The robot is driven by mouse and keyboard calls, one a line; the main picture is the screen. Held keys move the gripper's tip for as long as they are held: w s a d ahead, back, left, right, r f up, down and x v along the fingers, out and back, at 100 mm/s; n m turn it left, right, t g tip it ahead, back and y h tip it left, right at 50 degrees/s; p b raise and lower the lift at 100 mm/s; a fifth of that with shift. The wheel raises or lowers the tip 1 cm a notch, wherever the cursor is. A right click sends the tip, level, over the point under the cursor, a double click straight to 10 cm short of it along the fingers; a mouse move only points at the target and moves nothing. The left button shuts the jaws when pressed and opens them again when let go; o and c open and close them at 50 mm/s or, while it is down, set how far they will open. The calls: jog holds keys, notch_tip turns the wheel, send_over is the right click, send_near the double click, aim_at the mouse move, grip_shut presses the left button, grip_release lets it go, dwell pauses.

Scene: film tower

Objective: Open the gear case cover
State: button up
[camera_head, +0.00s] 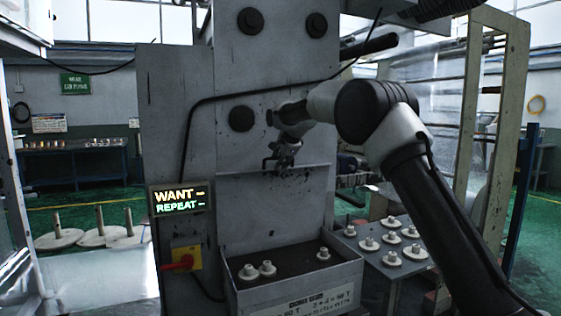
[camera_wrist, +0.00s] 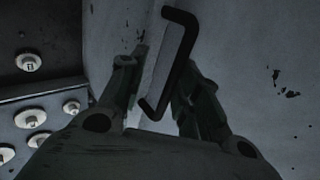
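The gear case cover looks to be the grey panel (camera_head: 240,215) on the machine's front, below a thin ledge and above an open tray. In the wrist view its scuffed grey face (camera_wrist: 245,50) fills the middle and right. A black bar handle (camera_wrist: 182,52) stands out from it. My gripper (camera_head: 282,168) is in front of the panel's top edge, pointing down. In the wrist view my gripper (camera_wrist: 155,80) has its fingers apart, one on each side of the handle's lower part. I cannot tell whether they touch it. The handle does not show clearly in the head view.
The open tray (camera_head: 345,285) below holds several pale gears. More stand on a side table (camera_head: 385,280) at right. A lit sign (camera_head: 180,200) reading "WANT" and "REPEAT" and a red-handled switch (camera_head: 185,262) are left of the panel. A metal frame (camera_head: 515,90) stands at right.

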jog(key=v, duration=1.2)
jog(key=s+d+f+n+g+h, duration=0.1)
jog(key=s+d+f+n+g, duration=0.4)
jog(key=s+f+n, duration=0.6)
jog(key=s+d+f+n, duration=0.1)
jog(key=s+d, duration=0.5)
jog(key=s, duration=0.8)
jog(key=s+d+f+n+h, duration=0.1)
jog(key=s+d, duration=0.6)
jog(key=s, duration=0.6)
jog(key=s+d+f+n, duration=0.1)
jog(key=s+d, duration=0.6)
jog(key=s, duration=0.7)
jog(key=shift+s+f+h, duration=0.4)
jog(key=shift+f, duration=0.1)
